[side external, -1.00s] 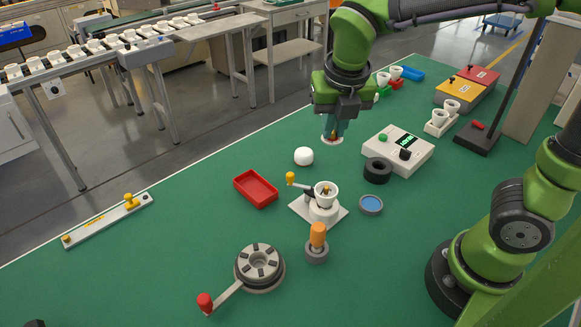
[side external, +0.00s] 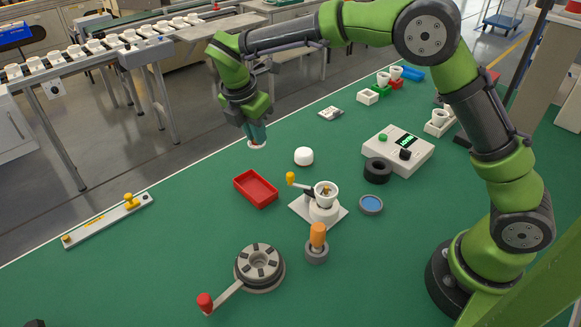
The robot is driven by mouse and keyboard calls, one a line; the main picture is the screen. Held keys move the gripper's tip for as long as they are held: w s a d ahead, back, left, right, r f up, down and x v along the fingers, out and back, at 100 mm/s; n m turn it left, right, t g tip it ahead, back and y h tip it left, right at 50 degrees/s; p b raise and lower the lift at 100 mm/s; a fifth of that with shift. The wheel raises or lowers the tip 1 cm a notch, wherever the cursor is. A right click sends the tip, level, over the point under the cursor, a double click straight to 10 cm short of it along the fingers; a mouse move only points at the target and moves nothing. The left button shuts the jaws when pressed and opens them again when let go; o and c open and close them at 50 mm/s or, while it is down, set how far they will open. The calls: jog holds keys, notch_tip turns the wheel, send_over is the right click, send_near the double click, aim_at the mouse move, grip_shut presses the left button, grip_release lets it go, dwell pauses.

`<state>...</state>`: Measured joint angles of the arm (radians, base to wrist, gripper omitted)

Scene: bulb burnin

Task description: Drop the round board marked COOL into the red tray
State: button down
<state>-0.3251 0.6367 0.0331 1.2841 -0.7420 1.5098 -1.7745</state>
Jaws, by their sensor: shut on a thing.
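My gripper (side external: 256,136) is shut on a small round board (side external: 257,147) with a white rim, held above the table. The board hangs just below my fingertips, and its marking is too small to read. The red tray (side external: 241,196) is a shallow rectangular box on the green table, with no thing visible inside. My gripper and the board appear just beyond the tray's far edge in the picture; their exact height over the table is hard to tell.
A white rounded object (side external: 303,156) stands right of the board. A white crank fixture (side external: 322,207) with a yellow knob is right of the tray. A tester box (side external: 398,150) and black ring (side external: 377,170) lie farther right.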

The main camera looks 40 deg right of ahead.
aim_at(254, 145)
jog(key=shift+s+f, duration=0.1)
jog(key=shift+f, duration=2.9)
jog(key=c, duration=1.1)
grip_release()
jog(key=v, duration=1.7)
jog(key=shift+d, duration=0.2)
